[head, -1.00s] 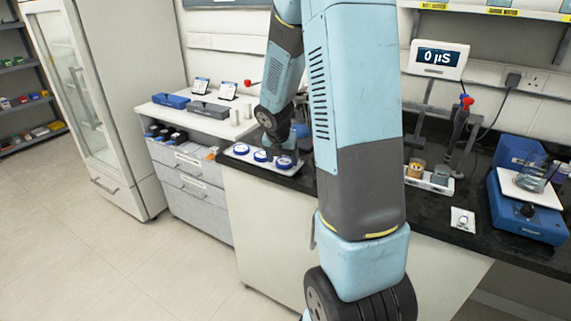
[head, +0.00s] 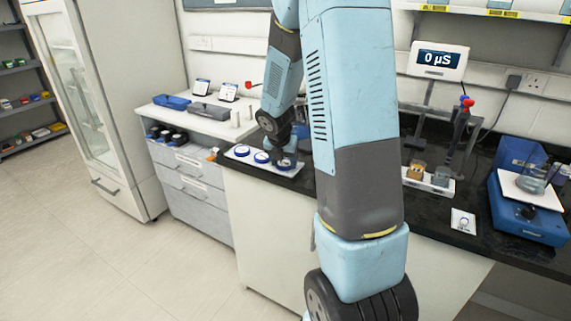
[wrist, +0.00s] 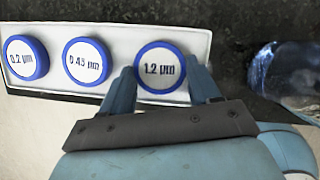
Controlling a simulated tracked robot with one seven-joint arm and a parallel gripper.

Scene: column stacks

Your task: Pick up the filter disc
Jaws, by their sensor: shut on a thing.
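Three round filter discs with blue rims and white labelled faces sit in a row on a pale tray (wrist: 115,38). In the wrist view they are the 0.2 µm disc (wrist: 25,58) at left, the 0.45 µm disc (wrist: 86,63) in the middle and the 1.2 µm disc (wrist: 160,67) at right. My gripper (wrist: 163,78) is shut on the 1.2 µm disc, one finger on each side. In the head view my gripper (head: 284,163) is at the right end of the row and mostly hides that disc. I cannot tell whether the disc is lifted off the tray.
A clear glass vessel (wrist: 285,70) stands right of the tray in the wrist view. In the head view, a small tray with jars (head: 428,180), a blue instrument (head: 530,210) and a display (head: 438,60) are further right on the dark bench. The floor (head: 110,250) at left is clear.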

